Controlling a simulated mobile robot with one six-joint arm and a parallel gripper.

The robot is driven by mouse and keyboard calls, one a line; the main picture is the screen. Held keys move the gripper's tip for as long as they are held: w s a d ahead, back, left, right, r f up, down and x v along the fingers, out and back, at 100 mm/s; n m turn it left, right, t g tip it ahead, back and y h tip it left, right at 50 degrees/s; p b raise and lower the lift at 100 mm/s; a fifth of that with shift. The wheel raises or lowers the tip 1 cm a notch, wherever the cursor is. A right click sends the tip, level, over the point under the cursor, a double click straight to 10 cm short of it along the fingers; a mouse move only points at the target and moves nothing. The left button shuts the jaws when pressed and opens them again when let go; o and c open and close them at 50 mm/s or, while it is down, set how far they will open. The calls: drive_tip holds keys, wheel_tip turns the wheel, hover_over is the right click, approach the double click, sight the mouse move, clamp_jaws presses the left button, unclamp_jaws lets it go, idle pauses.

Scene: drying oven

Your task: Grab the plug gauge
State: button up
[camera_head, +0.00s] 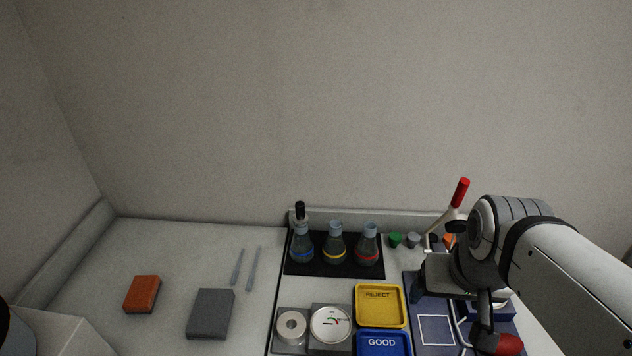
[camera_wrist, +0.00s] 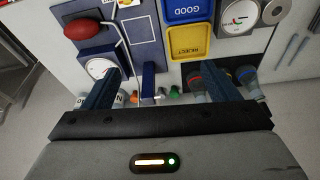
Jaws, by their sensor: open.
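My gripper (camera_wrist: 159,68) is open in the wrist view, with its two dark blue fingers spread above the right side of the bench. Nothing is held between them. A narrow blue upright piece (camera_wrist: 148,75) shows between the fingers, apart from both; I cannot tell what it is. I cannot identify the plug gauge with certainty in either view. In the head view my arm covers much of the blue mat (camera_head: 420,312), and the fingertips are not clear there. A ring-shaped grey part (camera_head: 291,326) and a dial gauge (camera_head: 331,323) sit left of the trays.
A yellow REJECT tray (camera_head: 379,322) and blue GOOD tray (camera_head: 383,345) stand left of the mat. Several flasks stand on a black pad (camera_head: 318,267) behind. A red handle (camera_head: 460,192) rises beside my arm. A red bulb (camera_wrist: 84,29) lies at the mat.

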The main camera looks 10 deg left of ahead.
drive_tip(key=shift+w+a+r, duration=0.15)
drive_tip(key=shift+w, duration=0.25)
drive_tip(key=shift+c, duration=1.3)
drive_tip(key=w+a, duration=0.1)
drive_tip(key=w, duration=0.1)
drive_tip(key=w+a+r, duration=0.1)
drive_tip(key=w, duration=0.2)
drive_tip(key=w+a, duration=0.2)
drive_tip(key=shift+w+a+r, duration=0.1)
drive_tip(key=shift+w+r, duration=0.3)
drive_tip(key=c, duration=0.4)
drive_tip(key=shift+n, duration=0.3)
drive_tip(key=w+a, duration=0.6)
drive_tip(key=shift+w+r, duration=0.15)
drive_tip(key=shift+w, duration=0.2)
drive_tip(key=shift+c, duration=0.5)
drive_tip(key=t, duration=0.1)
hover_over(300, 204)
drive_tip(key=s, duration=0.2)
wheel_tip(300, 204, down, 4)
drive_tip(key=shift+n, duration=0.3)
drive_tip(key=shift+p+x, duration=1.25)
drive_tip(key=shift+x, duration=2.3)
